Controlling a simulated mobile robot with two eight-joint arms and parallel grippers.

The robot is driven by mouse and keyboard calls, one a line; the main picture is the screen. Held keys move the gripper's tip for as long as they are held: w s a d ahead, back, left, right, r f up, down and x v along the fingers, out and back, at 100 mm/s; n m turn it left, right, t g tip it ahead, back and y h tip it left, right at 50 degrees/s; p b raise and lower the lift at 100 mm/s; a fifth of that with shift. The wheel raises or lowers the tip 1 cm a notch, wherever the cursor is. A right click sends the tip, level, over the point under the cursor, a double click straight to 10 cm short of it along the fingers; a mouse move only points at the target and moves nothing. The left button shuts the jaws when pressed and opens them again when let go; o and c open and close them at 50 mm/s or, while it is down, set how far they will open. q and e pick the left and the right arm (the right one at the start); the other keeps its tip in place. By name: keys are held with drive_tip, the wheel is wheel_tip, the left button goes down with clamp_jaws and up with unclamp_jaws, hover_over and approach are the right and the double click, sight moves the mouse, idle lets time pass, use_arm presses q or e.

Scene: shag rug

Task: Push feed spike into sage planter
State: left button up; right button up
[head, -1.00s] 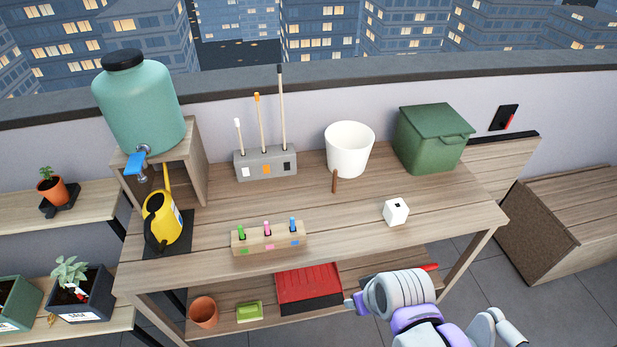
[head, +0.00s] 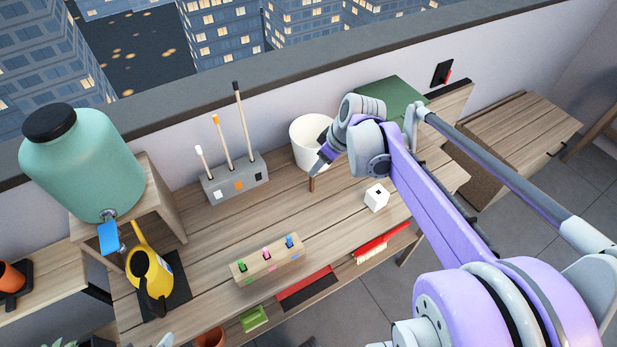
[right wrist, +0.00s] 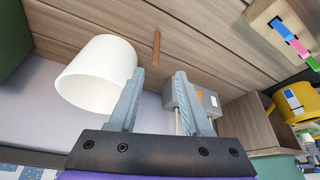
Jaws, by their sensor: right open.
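A thin brown stick, which looks like the feed spike (head: 311,184), is on the wooden bench just in front of the white pot. It also shows in the right wrist view (right wrist: 156,47), just beyond the gap between my fingers. My right gripper (head: 320,163) is open and empty, above the bench beside the white pot; its two spread fingers show in the right wrist view (right wrist: 158,82). I cannot tell the exact gap to the stick. Of the sage planter, only leaf tops (head: 68,344) show at the bottom left edge. My left gripper is not clearly in view.
The white pot (head: 308,137) is close to my right gripper. A grey block holding sticks (head: 235,184), a white cube (head: 376,198), a wooden marker holder (head: 268,262) and a yellow watering can (head: 150,272) stand on the bench. The bench middle is clear.

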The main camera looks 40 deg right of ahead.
sight(312, 182)
drive_tip(key=x, duration=0.7)
drive_tip(key=shift+w+d+f, duration=0.2)
drive_tip(key=shift+w+d, duration=0.05)
drive_tip(key=shift+w, duration=0.15)
clamp_jaws()
